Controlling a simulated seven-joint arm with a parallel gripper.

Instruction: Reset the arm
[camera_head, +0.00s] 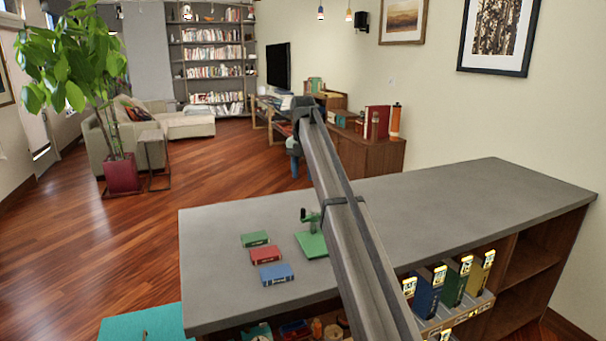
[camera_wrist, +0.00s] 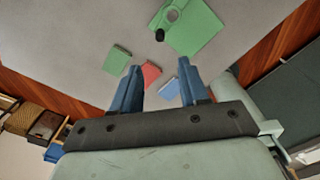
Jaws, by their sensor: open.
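My arm stretches from the bottom of the head view up past the grey counter (camera_head: 470,200). My gripper shows in the wrist view (camera_wrist: 158,95), with two blue fingers apart and nothing between them that they hold. In the head view the gripper is mostly hidden behind the arm's far end. Below the gripper, on the counter, lie a green book (camera_head: 254,239), a red book (camera_head: 265,254) and a blue book (camera_head: 276,274). The green stand (camera_head: 312,244) is just right of them, partly behind my arm. All are clear of the fingers.
Shelves under the counter hold upright books, including a blue one (camera_head: 425,298) and a green one (camera_head: 453,286), plus small items at lower left. A teal surface (camera_head: 145,323) is at bottom left. The counter's right part is bare. A potted plant (camera_head: 122,174) stands on the floor at left.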

